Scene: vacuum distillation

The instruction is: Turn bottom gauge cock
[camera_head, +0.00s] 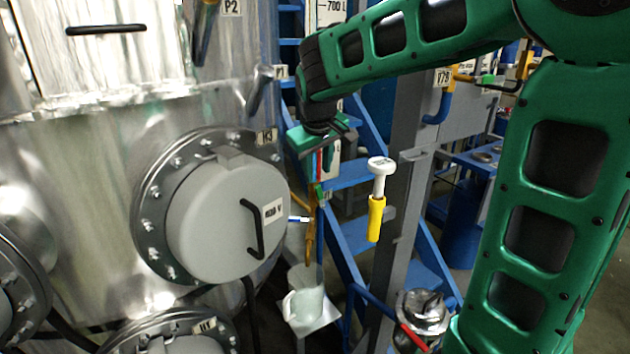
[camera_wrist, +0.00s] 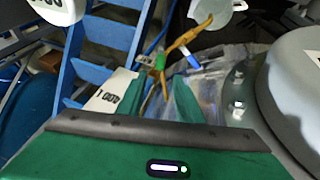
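The gauge cock stands by the level gauge, with brass-coloured piping and small coloured handles. In the wrist view a green handle (camera_wrist: 160,62) and a blue handle (camera_wrist: 193,61) show on the brass pipe (camera_wrist: 192,36). The blue handle also shows in the head view (camera_head: 299,219), below my gripper (camera_head: 320,158). In the wrist view my gripper (camera_wrist: 158,86) has its two green fingers apart, with nothing held. The green handle lies beyond the fingertips, roughly in line with the gap. Contact cannot be told.
A large flanged metal vessel with a round grey cover (camera_head: 222,225) stands close on the left. A white jug (camera_head: 305,292) sits below the pipe. A blue ladder (camera_head: 352,172), a grey post (camera_head: 397,190) and a yellow-and-white instrument (camera_head: 376,212) are on the right.

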